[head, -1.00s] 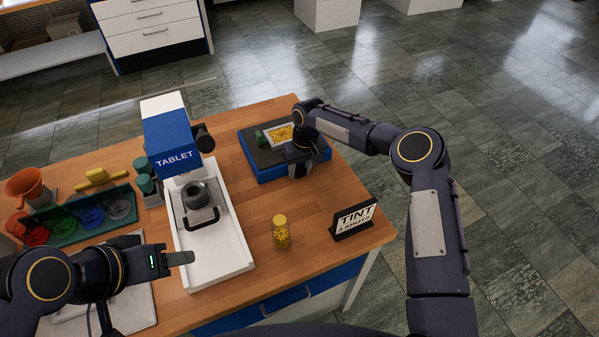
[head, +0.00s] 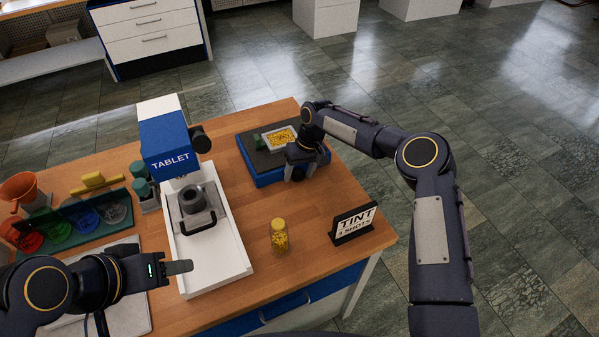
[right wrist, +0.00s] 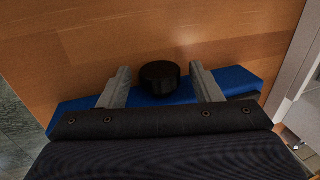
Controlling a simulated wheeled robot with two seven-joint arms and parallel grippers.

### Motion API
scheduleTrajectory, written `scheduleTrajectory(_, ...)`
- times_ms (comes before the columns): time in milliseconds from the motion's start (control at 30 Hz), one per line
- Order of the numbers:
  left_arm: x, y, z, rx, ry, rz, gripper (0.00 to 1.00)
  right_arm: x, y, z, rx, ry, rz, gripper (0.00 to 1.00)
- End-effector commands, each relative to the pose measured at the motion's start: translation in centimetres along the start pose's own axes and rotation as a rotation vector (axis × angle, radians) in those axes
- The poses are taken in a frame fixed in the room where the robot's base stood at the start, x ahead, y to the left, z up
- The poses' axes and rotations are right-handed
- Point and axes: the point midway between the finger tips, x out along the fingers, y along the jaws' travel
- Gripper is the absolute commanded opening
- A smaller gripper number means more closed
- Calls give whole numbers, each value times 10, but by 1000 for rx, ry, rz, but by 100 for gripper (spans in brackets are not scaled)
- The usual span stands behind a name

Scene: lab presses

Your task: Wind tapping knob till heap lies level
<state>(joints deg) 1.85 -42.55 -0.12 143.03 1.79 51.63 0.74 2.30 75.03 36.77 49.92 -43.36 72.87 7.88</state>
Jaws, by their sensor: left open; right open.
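The blue tapping device (head: 262,178) with a dark top sits at the table's far right. A light-rimmed tray on it holds a yellow heap (head: 282,138); whether it is level is too small to tell. The round black knob (right wrist: 160,78) stands at the device's blue edge in the right wrist view. My right gripper (right wrist: 160,67) is open, its fingers on either side of the knob, with gaps showing on both sides. In the head view, my right gripper (head: 298,174) hides the knob. My left gripper (head: 182,267) is open at the front left, away from the device.
A blue and white tablet press (head: 165,140) stands on a white tray (head: 237,262) at mid-table. A yellow-capped jar (head: 279,238) and a TINT sign (head: 353,223) stand in front of the device.

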Motion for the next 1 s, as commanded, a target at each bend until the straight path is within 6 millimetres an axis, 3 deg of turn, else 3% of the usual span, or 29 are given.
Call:
scheduleTrajectory(500, 15, -7, 8, 0, 0, 0, 47, -71, 0, 0, -1, 2, 1, 59)
scheduleTrajectory(867, 16, -7, 8, 0, 0, 0, 47, -76, 0, 0, -1, 1, 1, 59)
scheduleTrajectory(1000, 32, -14, 16, 0, 0, 0, 47, -65, -9, 0, -38, 14, 39, 59)
